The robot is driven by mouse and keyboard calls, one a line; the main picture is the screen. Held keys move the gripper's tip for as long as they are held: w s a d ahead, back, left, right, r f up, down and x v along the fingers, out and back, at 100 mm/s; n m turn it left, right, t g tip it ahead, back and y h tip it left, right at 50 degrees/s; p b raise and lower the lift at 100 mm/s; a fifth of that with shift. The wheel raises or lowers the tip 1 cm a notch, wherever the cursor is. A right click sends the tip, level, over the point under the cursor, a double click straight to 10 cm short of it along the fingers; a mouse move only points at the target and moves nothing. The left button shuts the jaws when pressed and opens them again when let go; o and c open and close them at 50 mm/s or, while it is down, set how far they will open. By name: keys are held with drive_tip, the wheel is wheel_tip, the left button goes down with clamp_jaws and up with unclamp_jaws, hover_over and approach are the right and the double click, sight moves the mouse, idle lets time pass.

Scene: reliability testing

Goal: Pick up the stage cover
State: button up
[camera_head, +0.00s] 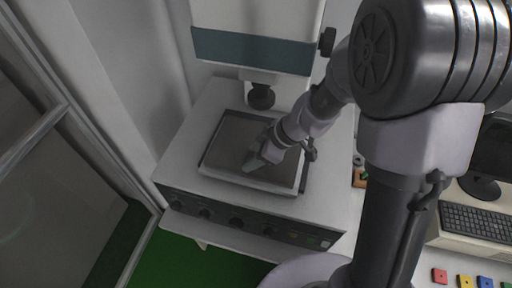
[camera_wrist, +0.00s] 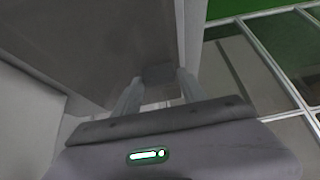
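The stage cover appears to be the flat grey-brown square panel (camera_head: 228,136) in a thin rim, lying on top of the white bench machine in the head view. My gripper (camera_head: 258,160) reaches down over the panel's front middle, from the right. In the wrist view a broad grey-brown surface (camera_wrist: 85,40), likely the same panel, fills the upper left. My two fingers (camera_wrist: 158,88) stand apart there, with a small grey block (camera_wrist: 158,74) between their tips. The block looks like a handle. I cannot tell whether the fingers press on it.
The machine's upper housing (camera_head: 252,50) and a dark objective (camera_head: 261,97) stand just behind the panel. Knobs line the machine's front (camera_head: 237,222). A keyboard (camera_head: 478,222) and coloured blocks (camera_head: 464,281) lie at right. A framed glass partition (camera_head: 60,150) stands at left.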

clamp_jaws()
